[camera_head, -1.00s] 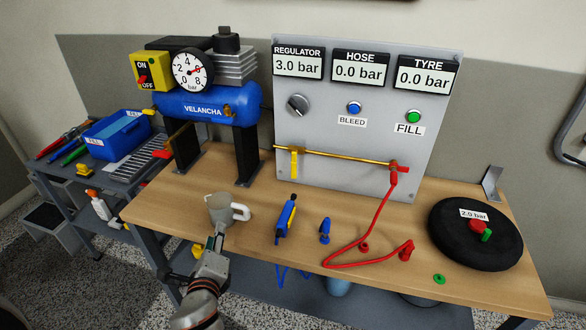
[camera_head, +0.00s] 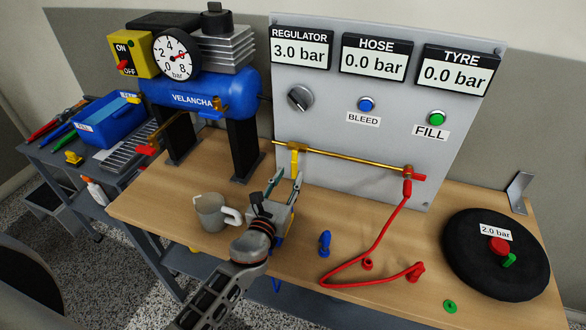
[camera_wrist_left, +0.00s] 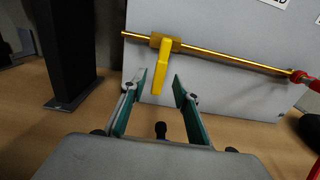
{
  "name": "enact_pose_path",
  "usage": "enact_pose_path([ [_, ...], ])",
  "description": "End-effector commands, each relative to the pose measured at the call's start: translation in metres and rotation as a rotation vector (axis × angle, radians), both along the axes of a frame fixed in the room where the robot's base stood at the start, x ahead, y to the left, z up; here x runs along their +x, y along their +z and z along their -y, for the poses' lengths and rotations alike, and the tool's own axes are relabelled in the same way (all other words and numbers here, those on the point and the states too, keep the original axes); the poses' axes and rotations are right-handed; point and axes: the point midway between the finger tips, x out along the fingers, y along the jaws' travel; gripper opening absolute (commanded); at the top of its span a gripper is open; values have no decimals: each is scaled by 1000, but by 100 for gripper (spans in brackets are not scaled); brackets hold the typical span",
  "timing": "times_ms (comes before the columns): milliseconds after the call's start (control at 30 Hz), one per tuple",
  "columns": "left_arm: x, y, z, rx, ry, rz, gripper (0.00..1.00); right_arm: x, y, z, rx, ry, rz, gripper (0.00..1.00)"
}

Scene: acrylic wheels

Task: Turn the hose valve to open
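The hose valve is a yellow lever (camera_head: 294,157) on the brass pipe (camera_head: 350,160) along the lower front of the grey panel. In the left wrist view the yellow lever (camera_wrist_left: 163,68) hangs down, crosswise to the pipe (camera_wrist_left: 220,57). My left gripper (camera_head: 284,181) is just in front of and below the lever in the head view. In the left wrist view its two fingers (camera_wrist_left: 160,88) are apart, with the lever's lower end showing in the gap between the tips. I cannot tell whether they touch it. My right gripper is not in view.
A grey mug (camera_head: 211,213) stands left of my left forearm. A red hose (camera_head: 374,235) runs from the pipe's right end onto the table. A small blue part (camera_head: 325,242) and a black tyre (camera_head: 470,270) lie further right. The compressor (camera_head: 190,95) stands at left.

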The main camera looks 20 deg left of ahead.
Motion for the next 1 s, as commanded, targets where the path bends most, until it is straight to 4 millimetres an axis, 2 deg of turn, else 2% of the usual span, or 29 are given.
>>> enact_pose_path([
  [100, 18, 1, 1, -2, 0, 1, 31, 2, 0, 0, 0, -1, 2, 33],
  [233, 30, 0, 1, -3, 0, 0, 31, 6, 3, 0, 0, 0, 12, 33],
  [600, 36, 0, 1, -3, 0, 0, 31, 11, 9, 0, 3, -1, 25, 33],
  [700, 36, 0, 1, -3, 0, 0, 5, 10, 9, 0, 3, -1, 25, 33],
  [733, 36, 0, 1, -3, 0, 0, 0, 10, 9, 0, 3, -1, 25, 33],
  [1000, 37, 0, 1, -10, 0, 0, 0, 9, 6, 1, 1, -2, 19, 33],
])
